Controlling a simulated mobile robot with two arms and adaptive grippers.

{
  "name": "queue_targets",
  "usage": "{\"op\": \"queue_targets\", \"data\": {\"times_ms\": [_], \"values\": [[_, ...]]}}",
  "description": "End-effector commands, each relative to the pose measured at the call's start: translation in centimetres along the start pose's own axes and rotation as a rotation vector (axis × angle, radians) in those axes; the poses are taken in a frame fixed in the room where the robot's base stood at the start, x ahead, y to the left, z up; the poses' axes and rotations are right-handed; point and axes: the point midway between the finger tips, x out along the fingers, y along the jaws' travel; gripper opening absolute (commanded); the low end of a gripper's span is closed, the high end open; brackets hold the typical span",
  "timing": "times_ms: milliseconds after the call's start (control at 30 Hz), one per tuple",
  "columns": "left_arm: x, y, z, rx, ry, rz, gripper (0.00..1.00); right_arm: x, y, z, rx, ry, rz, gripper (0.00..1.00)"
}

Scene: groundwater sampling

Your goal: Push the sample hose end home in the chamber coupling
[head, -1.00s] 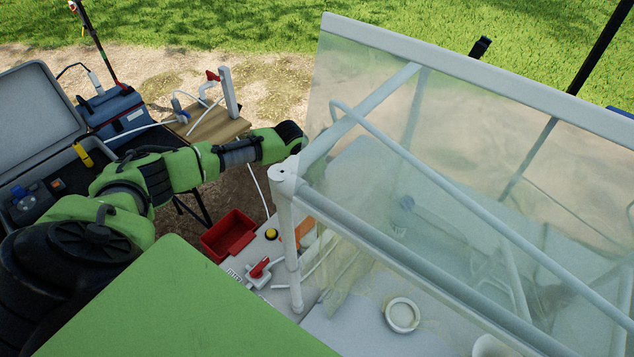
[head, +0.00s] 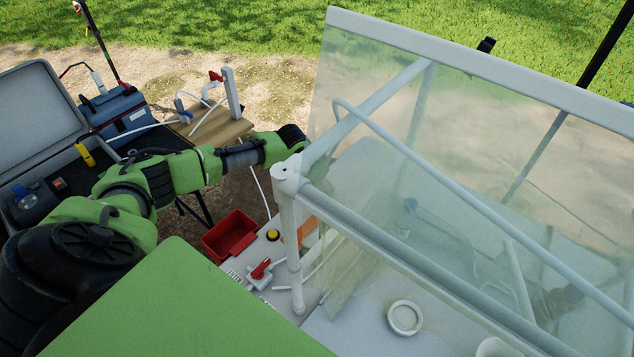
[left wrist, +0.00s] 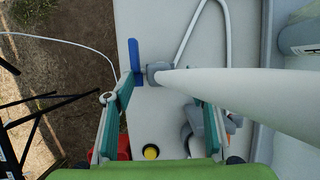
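A thin white hose (head: 259,182) hangs from the wooden side table to the bench edge; in the left wrist view a white hose (left wrist: 62,39) runs from the left to behind one finger. I cannot tell which end is the sample hose end. A blue part (left wrist: 135,62) stands beyond the fingers, beside a grey collar (left wrist: 157,72); I cannot tell whether either belongs to the chamber coupling. My left gripper (left wrist: 165,98) is open, teal fingers apart, with no hose visible between them. In the head view it is hidden past the black wrist end. My right gripper is not in view.
A white corner post (head: 291,235) of the clear-walled enclosure stands close to my left wrist and crosses the wrist view (left wrist: 240,95). A round white dish (head: 404,317) lies inside.

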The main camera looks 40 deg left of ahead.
Motion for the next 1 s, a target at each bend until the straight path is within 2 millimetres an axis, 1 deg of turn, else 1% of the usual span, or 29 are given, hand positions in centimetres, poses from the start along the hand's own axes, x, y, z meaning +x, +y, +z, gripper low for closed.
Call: {"op": "queue_targets", "data": {"times_ms": [167,267,500,600,700,800,1000], "values": [[-1.8,0.1,0.1,0.001,-0.003,0.000,0.51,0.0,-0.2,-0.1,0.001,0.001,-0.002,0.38],[-3.5,0.1,0.1,0.001,-0.003,0.002,0.51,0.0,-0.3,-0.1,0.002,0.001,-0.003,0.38],[-8.4,0.1,0.1,0.001,-0.002,0.002,0.51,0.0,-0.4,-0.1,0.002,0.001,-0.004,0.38],[-10.0,0.1,0.0,0.001,-0.001,0.002,0.51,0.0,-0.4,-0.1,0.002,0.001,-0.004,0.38],[-11.1,0.1,0.0,-0.001,0.000,0.002,0.51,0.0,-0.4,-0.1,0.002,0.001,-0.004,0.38],[-11.7,0.1,0.0,0.000,0.001,0.002,0.51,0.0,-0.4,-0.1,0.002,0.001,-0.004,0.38],[-11.9,0.1,-0.1,-0.001,0.001,0.002,0.51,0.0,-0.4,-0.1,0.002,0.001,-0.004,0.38]]}}
